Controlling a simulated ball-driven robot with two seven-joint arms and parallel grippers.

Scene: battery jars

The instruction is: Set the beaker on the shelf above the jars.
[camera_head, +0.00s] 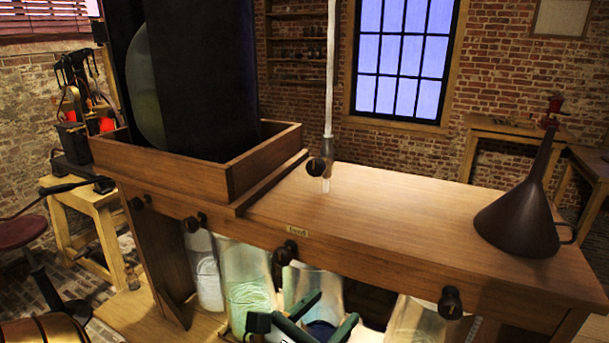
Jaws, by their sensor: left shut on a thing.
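My left gripper (334,309) is at the bottom centre, in front of the glass jars below the wooden shelf. Its dark, green-edged fingers are shut on what looks like the beaker, with a dark blue patch (320,329) between them. The beaker is mostly hidden by the fingers and the frame edge. The shelf (390,207) is a wooden top above the jars. Glass jars stand under it: one at the left (206,272), a pale green one (247,284), one behind my gripper (313,282) and one further right (412,320). My right gripper is not in view.
A dark brown funnel (515,222) stands at the shelf's right end. A wooden box (262,163) with tall dark plates (205,75) fills its left end. A pale vertical rod (331,70) meets the shelf near the box. Dark knobs (450,302) stick out along the front. The shelf's middle is clear.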

